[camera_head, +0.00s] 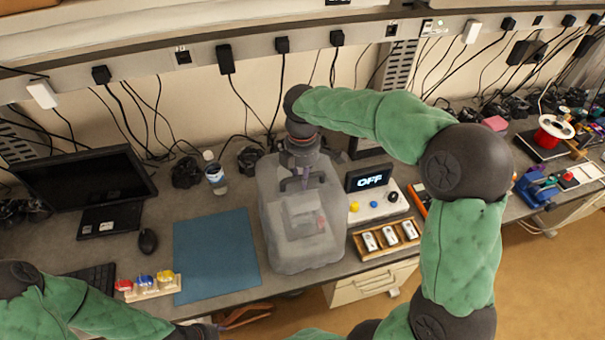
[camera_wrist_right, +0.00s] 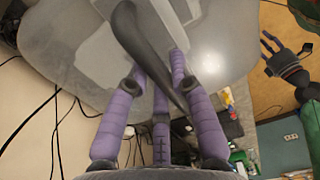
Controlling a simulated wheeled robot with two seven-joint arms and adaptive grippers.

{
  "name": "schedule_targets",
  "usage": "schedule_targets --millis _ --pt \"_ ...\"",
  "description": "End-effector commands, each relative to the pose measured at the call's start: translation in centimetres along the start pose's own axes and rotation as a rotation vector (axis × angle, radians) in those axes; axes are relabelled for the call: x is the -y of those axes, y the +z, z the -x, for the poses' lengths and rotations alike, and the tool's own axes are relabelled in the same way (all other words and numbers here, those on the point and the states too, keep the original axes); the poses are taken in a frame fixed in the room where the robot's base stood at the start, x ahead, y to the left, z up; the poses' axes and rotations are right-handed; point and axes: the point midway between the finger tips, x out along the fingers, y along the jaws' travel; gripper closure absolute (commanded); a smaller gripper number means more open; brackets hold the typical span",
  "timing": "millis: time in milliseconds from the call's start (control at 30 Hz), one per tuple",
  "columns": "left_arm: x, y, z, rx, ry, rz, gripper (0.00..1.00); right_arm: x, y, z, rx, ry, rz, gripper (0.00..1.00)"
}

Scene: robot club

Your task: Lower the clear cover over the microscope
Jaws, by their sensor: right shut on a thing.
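The clear cover (camera_head: 275,240) is a large, cloudy see-through box with rounded corners and a dark handle on top. It is at the middle of the bench, right of the blue mat. A pale blocky shape, seemingly the microscope (camera_head: 303,212), shows dimly through it. I cannot tell whether the cover's lower rim touches the bench. My right gripper (camera_head: 304,178) points down from above, its purple fingers shut on the handle. In the right wrist view the dark handle (camera_wrist_right: 150,55) runs between the fingers, with the cover (camera_wrist_right: 75,45) beyond. My left gripper (camera_wrist_right: 268,42) is open and empty.
Right of the cover stand a box reading OFF (camera_head: 370,178) and a wooden tray (camera_head: 362,250) of small white items. A bottle (camera_head: 215,175) stands behind left. The blue mat (camera_head: 215,255) is bare. Rack (camera_head: 155,290), mouse (camera_head: 148,241) and monitor (camera_head: 80,185) are further left.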

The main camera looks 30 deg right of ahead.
Motion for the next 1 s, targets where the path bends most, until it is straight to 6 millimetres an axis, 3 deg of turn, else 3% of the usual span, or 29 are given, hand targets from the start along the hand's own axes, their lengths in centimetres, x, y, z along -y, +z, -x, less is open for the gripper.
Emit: schedule_targets --millis 300,333,400,433,800,1000 --pt "0.1 0.0 -0.3 0.0 0.0 0.0 0.6 0.1 0.0 -0.6 0.0 -0.003 0.0 1.0" --pt "0.1 0.0 -0.3 0.0 0.0 0.0 0.6 0.1 0.0 -0.7 0.0 -0.004 0.0 0.74" --pt "0.1 0.0 -0.3 0.0 0.0 0.0 0.6 0.2 0.0 -0.7 0.001 -0.005 0.0 0.54" --pt "0.1 0.0 -0.3 0.0 0.0 0.0 0.6 0.1 0.0 -0.7 0.001 -0.004 0.0 0.49" --pt "0.1 0.0 -0.3 0.0 0.0 0.0 0.6 0.1 0.0 -0.4 0.0 -0.002 0.0 0.49" --pt "0.1 0.0 -0.3 0.0 0.0 0.0 0.6 0.0 -0.1 1.9 0.0 0.003 0.001 0.49"
